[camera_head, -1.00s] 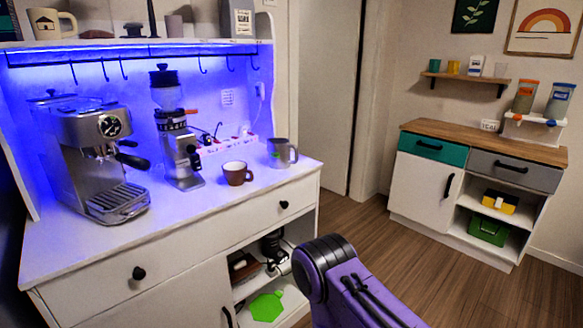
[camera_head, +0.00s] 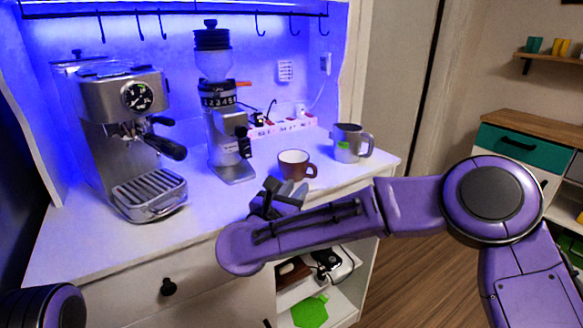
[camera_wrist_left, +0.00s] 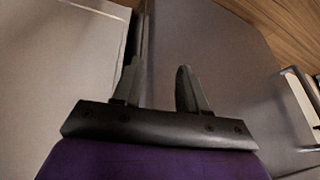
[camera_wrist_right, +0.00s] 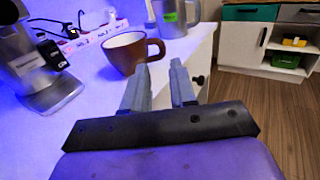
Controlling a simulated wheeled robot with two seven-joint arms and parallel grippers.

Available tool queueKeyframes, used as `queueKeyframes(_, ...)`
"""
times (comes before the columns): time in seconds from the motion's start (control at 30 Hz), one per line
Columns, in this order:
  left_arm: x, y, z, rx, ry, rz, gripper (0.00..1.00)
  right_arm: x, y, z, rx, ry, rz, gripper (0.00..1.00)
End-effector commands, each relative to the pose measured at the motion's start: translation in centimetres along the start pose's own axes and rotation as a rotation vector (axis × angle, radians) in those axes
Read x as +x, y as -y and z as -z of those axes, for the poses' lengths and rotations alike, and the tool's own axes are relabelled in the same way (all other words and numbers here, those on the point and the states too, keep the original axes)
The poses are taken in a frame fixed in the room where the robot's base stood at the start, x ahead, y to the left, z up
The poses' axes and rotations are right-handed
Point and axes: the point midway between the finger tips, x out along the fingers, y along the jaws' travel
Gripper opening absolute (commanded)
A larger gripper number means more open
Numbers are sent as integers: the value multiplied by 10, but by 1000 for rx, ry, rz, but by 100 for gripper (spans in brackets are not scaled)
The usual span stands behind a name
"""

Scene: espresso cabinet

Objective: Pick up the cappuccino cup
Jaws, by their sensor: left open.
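The brown cappuccino cup (camera_head: 296,165), white inside, stands upright on the white counter in the head view, its handle toward the right. My right gripper (camera_head: 285,190) is just in front of it, at the counter's front edge. In the right wrist view the cup (camera_wrist_right: 125,55) is beyond the fingertips, and its handle is near them. The right gripper (camera_wrist_right: 160,75) is open, with a gap between the fingers and nothing in it. In the left wrist view my left gripper (camera_wrist_left: 160,80) is open and empty, facing pale panels and wood floor.
A steel pitcher (camera_head: 350,142) stands right of the cup. A grinder (camera_head: 225,130) and an espresso machine (camera_head: 125,130) stand to the left. A power strip (camera_head: 290,128) lies behind.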

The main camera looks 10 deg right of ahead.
Motion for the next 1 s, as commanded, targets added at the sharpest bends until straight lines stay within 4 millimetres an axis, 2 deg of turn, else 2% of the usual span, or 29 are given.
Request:
queueKeyframes(0.2,-10,1,4,1,1,1,43,42,6,-4,28,-5,20,26)
queueKeyframes(0.37,-15,2,6,1,1,0,43,61,7,-2,24,-5,21,26)
queueKeyframes(0.6,-26,3,11,0,1,0,43,99,3,4,22,-3,17,26)
queueKeyframes(0.87,-26,2,10,0,1,0,43,103,1,5,20,-2,12,26)
queueKeyframes(0.93,-26,2,10,0,1,0,43,102,1,5,20,-2,12,4)
queueKeyframes(1.0,-26,2,10,0,1,0,43,102,1,6,20,-2,12,0)
